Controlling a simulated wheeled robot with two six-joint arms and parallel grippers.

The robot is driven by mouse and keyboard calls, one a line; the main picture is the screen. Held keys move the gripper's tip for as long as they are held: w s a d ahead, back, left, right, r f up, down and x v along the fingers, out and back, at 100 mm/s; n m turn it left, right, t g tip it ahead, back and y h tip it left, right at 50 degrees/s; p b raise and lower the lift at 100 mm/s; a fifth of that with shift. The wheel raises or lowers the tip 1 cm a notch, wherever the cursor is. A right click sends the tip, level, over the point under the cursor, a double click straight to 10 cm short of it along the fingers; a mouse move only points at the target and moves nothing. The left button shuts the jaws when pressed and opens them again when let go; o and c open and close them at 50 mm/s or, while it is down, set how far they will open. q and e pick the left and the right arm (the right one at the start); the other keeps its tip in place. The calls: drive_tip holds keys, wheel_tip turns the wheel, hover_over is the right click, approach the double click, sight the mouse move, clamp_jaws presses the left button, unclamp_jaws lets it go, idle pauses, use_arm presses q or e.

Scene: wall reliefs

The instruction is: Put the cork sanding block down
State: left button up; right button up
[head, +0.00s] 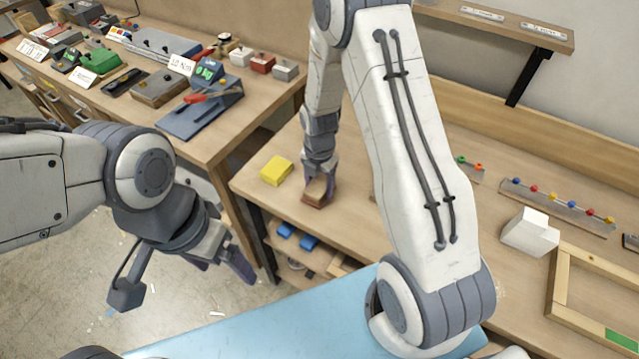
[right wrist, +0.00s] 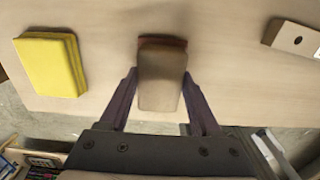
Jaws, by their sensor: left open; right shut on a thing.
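The cork sanding block (head: 318,191) is brown with a darker reddish-brown base and is at the left end of the wooden bench in the head view. My right gripper (head: 320,178) is shut on it from above. In the right wrist view the block (right wrist: 161,78) sits between the two dark fingers of my right gripper (right wrist: 162,100). The block is at or very near the bench top; I cannot tell whether it touches. My left gripper (head: 222,268) is open and empty, low in front of the bench, over the floor.
A yellow block (head: 276,170) lies just left of the cork block and also shows in the right wrist view (right wrist: 50,64). A wooden piece with a hole (right wrist: 295,39) lies to the right. A white block (head: 530,233) and a wooden frame (head: 562,275) are farther right. The bench's edge is close by.

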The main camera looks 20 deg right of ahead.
sight(319, 185)
drive_tip(key=o, duration=1.3)
drive_tip(key=shift+f, duration=0.15)
drive_tip(key=shift+r, duration=0.2)
wheel_tip(319, 185, up, 12)
drive_tip(key=b, duration=0.1)
drive_tip(key=s+a+r+m, duration=0.6)
drive_tip(key=s+a+m, duration=0.15)
drive_tip(key=a, duration=0.25)
drive_tip(key=s+a+r+m, duration=0.1)
drive_tip(key=s+a+m, duration=0.1)
drive_tip(key=s+m, duration=0.3)
drive_tip(key=s+a+r+m+y, duration=0.1)
drive_tip(key=s+a+m, duration=0.1)
drive_tip(key=s+m, duration=0.4)
drive_tip(key=s, duration=0.5)
drive_tip(key=shift+s+r, duration=0.1)
